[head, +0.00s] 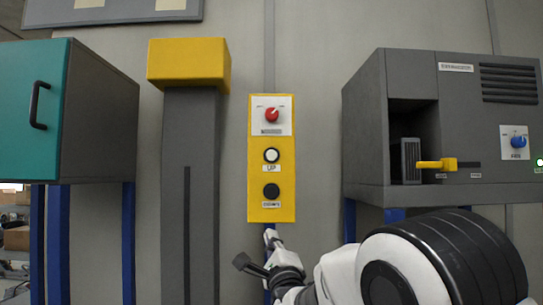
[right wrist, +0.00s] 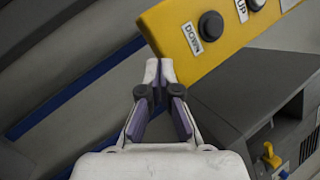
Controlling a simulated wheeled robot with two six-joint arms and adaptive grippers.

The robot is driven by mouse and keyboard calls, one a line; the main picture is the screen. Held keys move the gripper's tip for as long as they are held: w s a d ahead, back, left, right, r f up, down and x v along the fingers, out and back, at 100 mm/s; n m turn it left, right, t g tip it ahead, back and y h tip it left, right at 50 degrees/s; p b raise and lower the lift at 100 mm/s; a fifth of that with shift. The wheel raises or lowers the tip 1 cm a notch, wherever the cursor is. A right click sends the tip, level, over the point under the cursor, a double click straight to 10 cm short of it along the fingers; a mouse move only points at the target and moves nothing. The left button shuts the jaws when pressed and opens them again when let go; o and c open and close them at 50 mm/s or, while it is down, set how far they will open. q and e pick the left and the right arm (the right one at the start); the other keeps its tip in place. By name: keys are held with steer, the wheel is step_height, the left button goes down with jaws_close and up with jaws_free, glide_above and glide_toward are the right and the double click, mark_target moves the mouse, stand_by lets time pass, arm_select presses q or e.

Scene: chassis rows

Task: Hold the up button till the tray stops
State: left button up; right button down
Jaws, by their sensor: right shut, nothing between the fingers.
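The white up button (head: 271,155) sits on the yellow control panel (head: 257,212), above its "UP" label. Below it is the black down button (head: 271,191), and above it a red knob (head: 271,115). My right gripper (head: 270,236) is shut and empty just below the panel's lower edge. In the right wrist view the gripper (right wrist: 158,66) points towards the panel (right wrist: 222,47), with the down button (right wrist: 211,25) ahead to the right and the up button (right wrist: 256,4) at the top edge. No contact with a button shows. The tray is not clearly seen. My left gripper is out of view.
A grey column (head: 190,130) with a yellow top (head: 188,64) stands left of the panel. A teal-doored cabinet (head: 40,110) is at the far left. A grey machine (head: 440,80) with a yellow lever (head: 436,165) juts out at the right, above my right arm.

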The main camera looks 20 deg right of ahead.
mark_target(272, 157)
steer(key=s+a+r+t, duration=0.1)
steer(key=s+r, duration=0.3)
steer(key=r, duration=0.5)
steer(key=s+a+r+m+t, duration=0.1)
steer(key=s+r+t, duration=0.2)
steer(key=r, duration=0.7)
steer(key=shift+s, duration=0.45)
steer(key=shift+a, duration=0.1)
steer(key=shift+w, duration=0.15)
steer(key=w+p, duration=0.2)
steer(key=w+d+p, duration=0.1)
steer(key=w+p, duration=0.1)
steer(key=w+d+p, duration=0.1)
steer(key=w+p, duration=0.1)
steer(key=w, duration=0.1)
steer(key=shift+w+d+p, duration=0.2)
steer(key=shift+w+p, duration=0.15)
steer(key=shift+w, duration=0.3)
steer(key=shift+w, duration=0.1)
